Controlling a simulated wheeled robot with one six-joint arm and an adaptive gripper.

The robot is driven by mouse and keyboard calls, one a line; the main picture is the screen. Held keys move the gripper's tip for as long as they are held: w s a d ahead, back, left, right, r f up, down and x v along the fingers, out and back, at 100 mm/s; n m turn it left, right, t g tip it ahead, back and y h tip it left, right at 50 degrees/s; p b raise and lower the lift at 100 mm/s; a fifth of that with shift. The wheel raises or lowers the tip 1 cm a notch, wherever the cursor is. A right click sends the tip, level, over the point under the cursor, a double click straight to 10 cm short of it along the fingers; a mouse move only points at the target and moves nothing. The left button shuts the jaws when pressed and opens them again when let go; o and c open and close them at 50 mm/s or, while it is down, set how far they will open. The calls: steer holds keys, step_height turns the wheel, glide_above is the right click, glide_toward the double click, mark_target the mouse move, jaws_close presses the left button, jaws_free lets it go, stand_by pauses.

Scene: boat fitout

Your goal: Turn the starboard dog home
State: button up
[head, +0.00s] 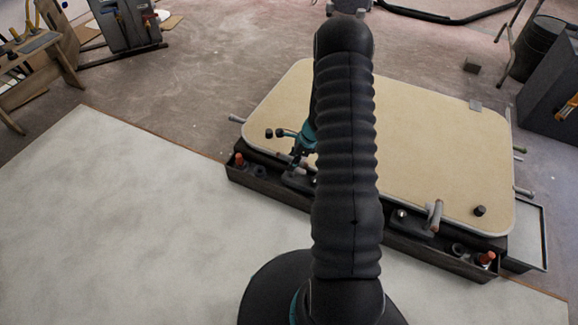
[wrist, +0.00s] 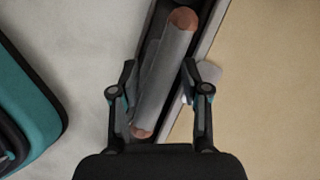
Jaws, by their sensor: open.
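The hatch lid (head: 430,130) is a cream panel with a pale rim, lying in a dark frame. A grey dog handle (wrist: 165,75) with reddish-brown ends lies slanted between the fingers of my gripper (wrist: 158,78) in the wrist view. The fingers are open, one on each side of it; I cannot tell if either touches it. In the head view my gripper (head: 301,152) is over the left part of the lid's near edge and hides much of that dog. Another dog (head: 436,215) stands on the near edge, right of my arm. No label shows which is starboard.
Orange-topped fittings (head: 239,159) stand at both ends of the dark near rail (head: 440,258). A black knob (head: 480,211) sits on the lid's right corner. More handles stick out along the lid's sides. The pale surface (head: 120,220) at left is clear.

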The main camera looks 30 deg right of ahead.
steer(key=shift+x, duration=1.7)
